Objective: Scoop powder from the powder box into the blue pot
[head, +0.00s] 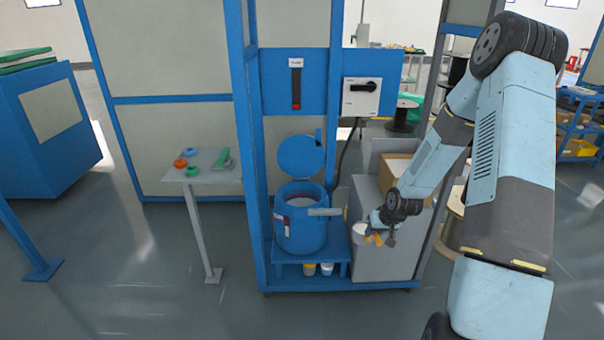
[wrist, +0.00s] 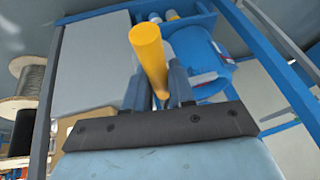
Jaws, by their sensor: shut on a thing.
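The blue pot (head: 301,232) stands on a blue stand, with its round lid (head: 300,157) raised open behind it. Pale material shows inside its mouth. My gripper (head: 383,236) is shut on the yellow handle of a scoop (head: 360,231), in front of the grey cabinet and to the right of the pot. In the wrist view, the yellow handle (wrist: 149,55) stands between my fingers (wrist: 158,92), and part of the blue pot (wrist: 198,58) shows beyond. A cardboard box (head: 393,170), perhaps the powder box, sits on the cabinet, partly hidden by my arm. Its contents cannot be seen.
Blue frame posts (head: 239,150) flank the pot. A grey cabinet (head: 375,262) stands right of it. Small cups (head: 309,269) sit under the stand. A small table (head: 205,168) with orange and green items is at left. The front floor is clear.

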